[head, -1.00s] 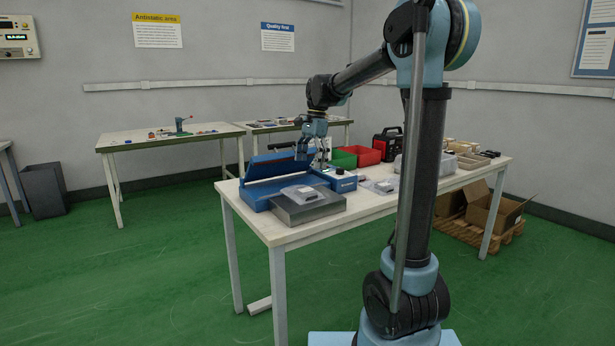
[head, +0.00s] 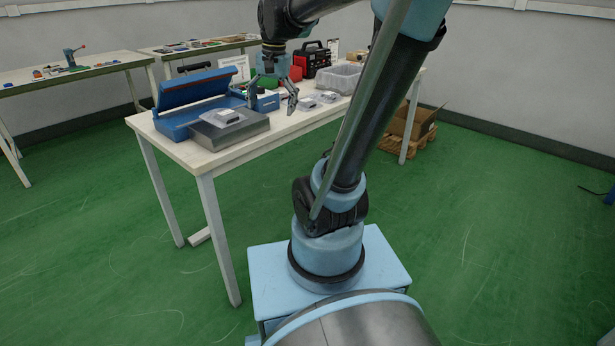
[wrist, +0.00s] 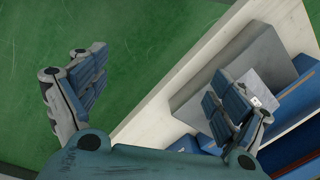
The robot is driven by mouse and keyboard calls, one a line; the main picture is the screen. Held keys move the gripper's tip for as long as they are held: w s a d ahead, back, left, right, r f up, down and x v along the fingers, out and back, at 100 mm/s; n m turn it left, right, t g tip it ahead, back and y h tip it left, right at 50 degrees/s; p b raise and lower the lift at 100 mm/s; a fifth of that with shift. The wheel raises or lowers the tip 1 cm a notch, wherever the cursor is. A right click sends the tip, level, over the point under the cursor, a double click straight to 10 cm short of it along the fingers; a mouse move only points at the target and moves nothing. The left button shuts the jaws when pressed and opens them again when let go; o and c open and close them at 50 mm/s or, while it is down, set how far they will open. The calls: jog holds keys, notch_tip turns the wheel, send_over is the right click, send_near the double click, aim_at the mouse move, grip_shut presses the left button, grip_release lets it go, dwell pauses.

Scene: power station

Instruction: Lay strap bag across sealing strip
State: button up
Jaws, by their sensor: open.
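The blue sealer (head: 178,122) stands at the left of the white table with its lid (head: 195,88) raised. Its sealing strip is too small to make out. A clear bag (head: 228,116) with pale contents, probably the strap bag, lies on the grey metal block (head: 232,134) in front of the sealer. In the wrist view the bag (wrist: 256,97) is partly hidden behind one finger, with the block (wrist: 222,68) beneath it. My gripper (head: 271,106) is open and empty, pointing down, right of the block and bag. Its spread fingers also show in the wrist view (wrist: 157,65).
More small clear bags (head: 307,103) lie on the table right of my gripper. A grey bin (head: 340,78), a red bin (head: 296,73) and a black-and-red machine (head: 312,58) stand farther back. The table's front edge is close to my gripper.

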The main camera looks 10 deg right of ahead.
jog(key=s+d+f+n, duration=0.3)
jog(key=s+f, duration=0.5)
jog(key=s+d+f+n+t+h, duration=0.1)
jog(key=s+d+f+n, duration=0.2)
jog(key=s+f, duration=0.5)
jog(key=shift+d+f+t, duration=0.15)
jog(key=shift+d+t, duration=0.15)
jog(key=shift+d, duration=0.3)
jog(key=shift+s, duration=0.1)
jog(key=shift+c, duration=0.5)
